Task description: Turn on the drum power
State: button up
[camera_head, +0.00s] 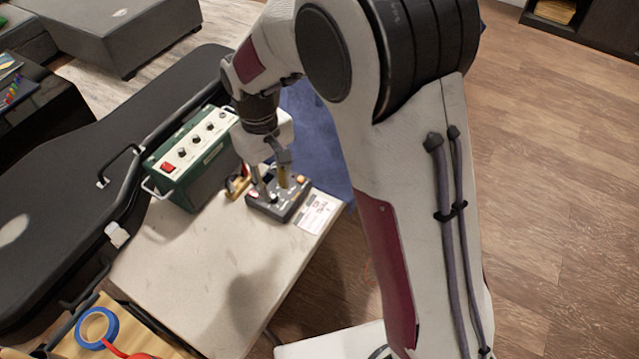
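A small dark control box (268,211) with knobs and an orange button lies near the right edge of the light table. It looks like the drum unit, but I cannot read a label on it. My gripper (270,185) points down right over this box, its two fingers apart with a gap between them. I cannot tell whether the fingertips touch the box. The fingers hide part of its top, and I cannot make out a power switch there. A green box (190,167) with a white panel, a red switch (168,167) and several dark knobs stands to the left.
A white printed card (318,212) lies right of the control box. A small brownish object (237,186) sits between the two boxes. A black guitar case (60,215) lies left. Blue tape (97,328) is at lower left. The front of the table (200,275) is clear.

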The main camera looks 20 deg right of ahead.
jog(key=s+d+r+m+t, duration=0.1)
jog(key=s+d+r+m, duration=0.2)
jog(key=s+d+r, duration=0.4)
jog(key=shift+s+r+t, duration=0.4)
jog(key=shift+s+r, duration=1.1)
jog(key=shift+s, duration=0.1)
jog(key=shift+d, duration=0.1)
jog(key=shift+f, duration=0.1)
jog(key=w+a+f+n, duration=0.3)
jog(key=w+a+f, duration=0.2)
jog(key=w+f, duration=0.2)
jog(key=w+a+f+n+g, duration=0.1)
jog(key=w+a+f+n, duration=0.2)
jog(key=w+a+f, duration=0.3)
jog(key=w, duration=0.5)
jog(key=shift+w+a+f, duration=0.15)
jog(key=shift+a+f, duration=0.1)
jog(key=shift+f, duration=0.15)
